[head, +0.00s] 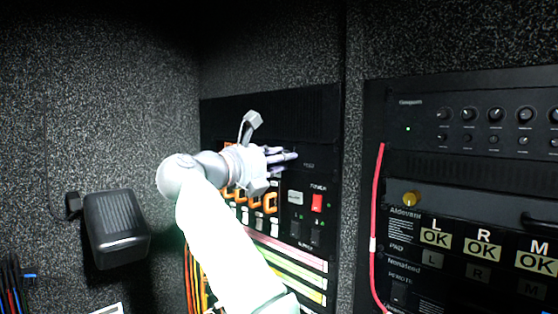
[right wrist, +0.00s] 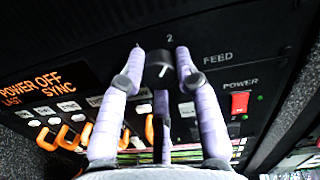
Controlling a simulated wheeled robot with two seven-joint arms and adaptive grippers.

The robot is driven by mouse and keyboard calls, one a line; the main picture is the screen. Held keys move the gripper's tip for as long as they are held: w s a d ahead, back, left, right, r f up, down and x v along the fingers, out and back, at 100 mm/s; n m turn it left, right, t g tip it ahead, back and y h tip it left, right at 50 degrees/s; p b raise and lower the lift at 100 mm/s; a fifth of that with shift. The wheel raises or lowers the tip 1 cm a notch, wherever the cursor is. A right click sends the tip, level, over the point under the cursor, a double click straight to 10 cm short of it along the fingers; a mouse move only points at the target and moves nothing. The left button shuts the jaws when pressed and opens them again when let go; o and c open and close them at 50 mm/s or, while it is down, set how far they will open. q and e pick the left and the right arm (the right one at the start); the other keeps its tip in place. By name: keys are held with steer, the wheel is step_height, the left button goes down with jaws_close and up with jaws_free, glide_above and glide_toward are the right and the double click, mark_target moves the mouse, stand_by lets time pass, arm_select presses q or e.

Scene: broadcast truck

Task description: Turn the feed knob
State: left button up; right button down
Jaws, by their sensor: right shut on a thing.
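The feed knob (right wrist: 157,75) is a round black knob with a white pointer line, on a black panel in the right wrist view. My left gripper is not in view.
A red power switch (right wrist: 240,102) sits right of and below the knob. Orange cable loops (right wrist: 75,134) and a POWER OFF display (right wrist: 45,85) lie left. A second rack (head: 460,170) with a red cable (head: 376,210) stands right. A black box (head: 115,225) hangs on the left wall.

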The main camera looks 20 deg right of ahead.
steer(key=shift+w+f, duration=0.1)
steer(key=shift+f, duration=0.1)
steer(key=c, duration=0.9)
jaws_free()
steer(key=shift+r, duration=0.1)
steer(key=v, duration=1.2)
